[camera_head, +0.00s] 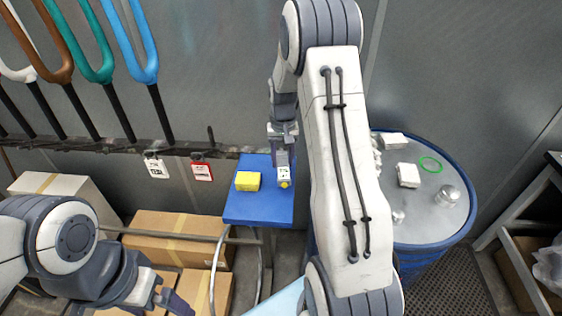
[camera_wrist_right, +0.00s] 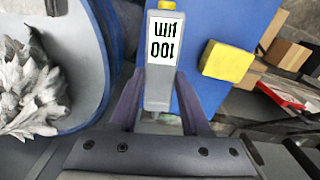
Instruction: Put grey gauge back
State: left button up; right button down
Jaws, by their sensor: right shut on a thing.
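My right gripper (camera_head: 283,158) points down over the blue stand top (camera_head: 255,209) and is shut on the grey gauge (camera_head: 284,175). In the right wrist view, the gauge (camera_wrist_right: 159,82) sits between both fingers (camera_wrist_right: 160,112), its white label with black print showing and a yellow end at the top. I cannot tell whether the gauge touches the blue top. A yellow block (camera_head: 247,181) lies on the blue top, to the left of the gauge; it also shows in the right wrist view (camera_wrist_right: 226,62). My left gripper (camera_head: 168,298) is low at the left; its jaw opening is unclear.
A blue drum (camera_head: 440,228) with white blocks, a green ring and glassy jars stands right of my right arm. Cardboard boxes (camera_head: 160,240) are at lower left. White (camera_head: 157,167) and red (camera_head: 201,171) tags hang under a rail with coloured forked tools (camera_head: 95,60).

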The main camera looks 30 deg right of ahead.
aim_at(283, 171)
jog(key=shift+s+r, duration=0.1)
jog(key=shift+r, duration=0.1)
jog(key=shift+f+b, duration=1.65)
jog(key=shift+f, duration=1.1)
jog(key=shift+c, duration=1.4)
grip_release()
notch_tip(283, 171, up, 11)
jog(key=shift+f+b, duration=0.2)
jog(key=shift+b, duration=0.95)
